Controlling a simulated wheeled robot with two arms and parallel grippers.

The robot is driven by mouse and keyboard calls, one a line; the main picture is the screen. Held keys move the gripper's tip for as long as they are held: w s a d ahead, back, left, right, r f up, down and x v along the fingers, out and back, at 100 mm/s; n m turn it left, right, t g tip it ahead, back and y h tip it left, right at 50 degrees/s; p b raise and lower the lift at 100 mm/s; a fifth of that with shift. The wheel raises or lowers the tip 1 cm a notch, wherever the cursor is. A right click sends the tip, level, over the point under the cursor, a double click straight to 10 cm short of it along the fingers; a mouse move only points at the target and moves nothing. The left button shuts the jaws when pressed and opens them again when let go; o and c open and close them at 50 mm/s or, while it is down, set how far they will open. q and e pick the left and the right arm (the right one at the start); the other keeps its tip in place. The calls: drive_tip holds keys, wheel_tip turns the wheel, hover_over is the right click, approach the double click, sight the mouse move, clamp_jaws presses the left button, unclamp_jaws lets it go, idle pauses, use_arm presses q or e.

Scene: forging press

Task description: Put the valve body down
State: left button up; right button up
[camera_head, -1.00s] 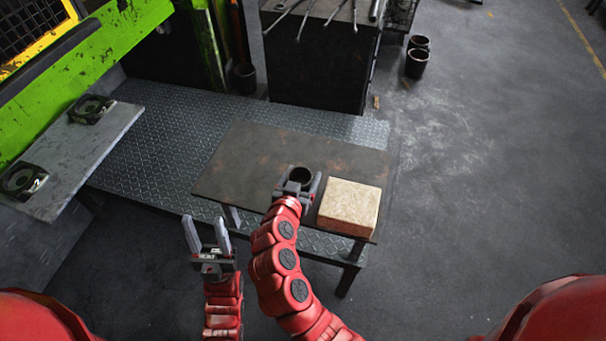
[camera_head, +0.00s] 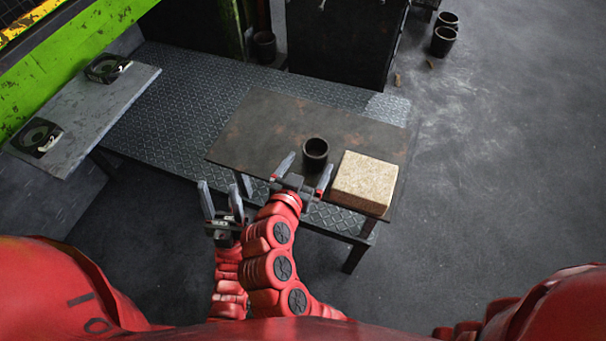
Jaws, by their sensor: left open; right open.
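The valve body (camera_head: 316,151), a dark hollow cylinder, stands upright on the dark worn table (camera_head: 262,128), left of the pale block. My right gripper (camera_head: 306,169) is open at the table's near edge, just on the near side of the valve body. Its two fingers point towards the cylinder, with a small gap seeming to show between them and it. My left gripper (camera_head: 219,187) is open and empty, off the table's near left corner, with its fingers pointing away from me.
A pale speckled block (camera_head: 364,181) sits on the table's right end, close to my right gripper. A grey plate (camera_head: 85,112) at left bears two dark numbered parts. A dark cabinet (camera_head: 345,42) stands behind the table. The floor at right is largely clear.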

drive_tip(key=v, duration=0.3)
drive_tip(key=shift+r, duration=0.1)
drive_tip(key=s+a+r+p, duration=0.1)
drive_tip(key=s+r+p, duration=0.1)
drive_tip(key=s+r, duration=0.25)
drive_tip(key=p, duration=0.3)
approach(319, 141)
drive_tip(key=x, duration=0.5)
drive_tip(key=shift+s+d, duration=0.1)
drive_tip(key=shift+d, duration=0.15)
drive_tip(key=p+x, duration=0.2)
drive_tip(key=x, duration=0.2)
drive_tip(key=shift+w, duration=0.4)
drive_tip(key=shift+w+f, duration=0.15)
drive_tip(key=shift+w, duration=0.15)
drive_tip(key=shift+c, duration=0.2)
clamp_jaws()
